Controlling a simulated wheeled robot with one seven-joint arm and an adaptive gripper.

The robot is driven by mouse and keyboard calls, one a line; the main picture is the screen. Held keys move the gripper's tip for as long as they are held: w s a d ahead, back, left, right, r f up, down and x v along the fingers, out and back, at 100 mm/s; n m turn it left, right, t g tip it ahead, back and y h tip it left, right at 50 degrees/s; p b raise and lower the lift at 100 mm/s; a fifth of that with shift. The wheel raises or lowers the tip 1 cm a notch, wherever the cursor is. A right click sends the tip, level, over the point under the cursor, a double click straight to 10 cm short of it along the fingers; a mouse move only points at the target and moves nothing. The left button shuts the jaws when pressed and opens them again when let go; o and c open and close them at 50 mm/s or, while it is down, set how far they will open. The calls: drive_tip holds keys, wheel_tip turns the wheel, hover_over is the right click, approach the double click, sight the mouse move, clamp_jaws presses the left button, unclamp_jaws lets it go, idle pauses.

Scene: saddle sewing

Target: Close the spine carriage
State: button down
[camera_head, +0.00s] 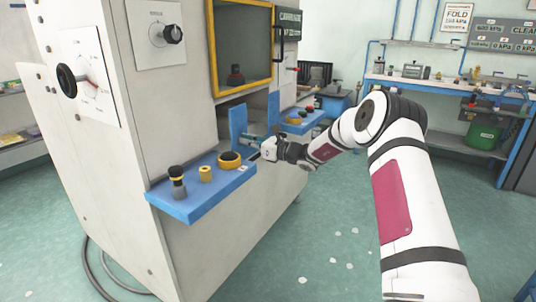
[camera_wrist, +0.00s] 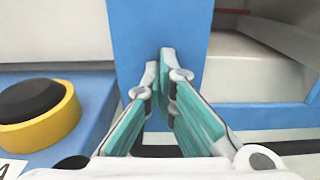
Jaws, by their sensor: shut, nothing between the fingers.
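A blue upright plate (camera_head: 237,124), which seems to be part of the spine carriage, stands at the front of the big pale machine, below its yellow-framed window. It fills the middle of the wrist view (camera_wrist: 135,35). My gripper (camera_head: 249,139) is at this plate, with teal fingers shut and empty. In the wrist view my fingertips (camera_wrist: 165,58) lie over the plate's face, near its right edge. I cannot tell whether they touch it. Right of the plate is a recess with a pale block (camera_wrist: 265,65) inside. A second blue upright plate (camera_head: 273,110) stands farther along the machine.
A blue shelf (camera_head: 190,207) with a black knob, a yellow knob and a yellow-ringed black button (camera_wrist: 38,105) juts out left of my gripper. Another blue control shelf (camera_head: 304,122) stands beyond. The floor (camera_head: 330,240) right of the machine is open. A workbench (camera_head: 430,85) stands at the back right.

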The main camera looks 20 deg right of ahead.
drive_tip(key=b+x, duration=0.1)
drive_tip(key=x, duration=0.5)
drive_tip(key=shift+w+a+f+b, duration=0.1)
drive_tip(key=shift+w+a+b, duration=0.15)
drive_tip(key=shift+b, duration=0.15)
drive_tip(key=shift+w+r, duration=0.1)
drive_tip(key=shift+r, duration=0.1)
drive_tip(key=shift+a, duration=0.1)
